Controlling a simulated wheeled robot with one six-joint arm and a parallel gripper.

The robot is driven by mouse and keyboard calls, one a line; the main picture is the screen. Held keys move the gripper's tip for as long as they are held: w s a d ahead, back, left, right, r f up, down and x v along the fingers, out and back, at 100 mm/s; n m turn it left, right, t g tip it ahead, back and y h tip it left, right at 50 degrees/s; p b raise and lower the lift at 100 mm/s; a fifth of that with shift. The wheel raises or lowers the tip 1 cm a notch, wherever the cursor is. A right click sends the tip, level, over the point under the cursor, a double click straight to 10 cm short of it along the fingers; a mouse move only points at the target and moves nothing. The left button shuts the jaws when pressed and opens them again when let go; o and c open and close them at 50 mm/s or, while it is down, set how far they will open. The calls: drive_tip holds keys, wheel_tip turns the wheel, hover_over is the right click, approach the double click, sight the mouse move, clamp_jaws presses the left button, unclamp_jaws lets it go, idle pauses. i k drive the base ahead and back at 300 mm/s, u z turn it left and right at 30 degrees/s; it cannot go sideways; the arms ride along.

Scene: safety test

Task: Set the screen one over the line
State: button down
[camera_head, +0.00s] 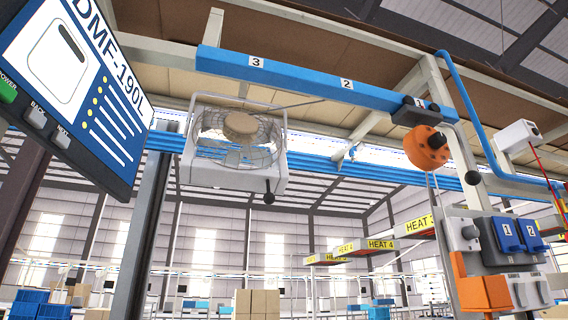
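A screen (78,85) hangs tilted at the upper left, close to the camera. It reads "DMF-190L" and shows a white outlined shape, yellow dots and white lines. A green button (7,92) under "POWER" is cut by the left edge. Grey buttons sit under "BACK" (35,116) and "NEXT" (60,138). A blue rail (300,78) overhead bears the labels 3, 2 and 1 from left to right. A dark block (416,113) sits on its right end at label 1, with an orange round housing (427,148) below. My gripper does not show.
A caged fan (237,180) in a white frame hangs at centre left. A wall panel at the right has blue switches 1 (507,235) and 2 (533,235) and an orange bracket (484,293). "HEAT 4" signs (381,244) hang behind. Boxes (256,303) stand far back.

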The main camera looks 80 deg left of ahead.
sight(62, 58)
drive_tip(key=z, duration=0.05)
drive_tip(key=k, duration=2.45)
drive_tip(key=u, duration=2.05)
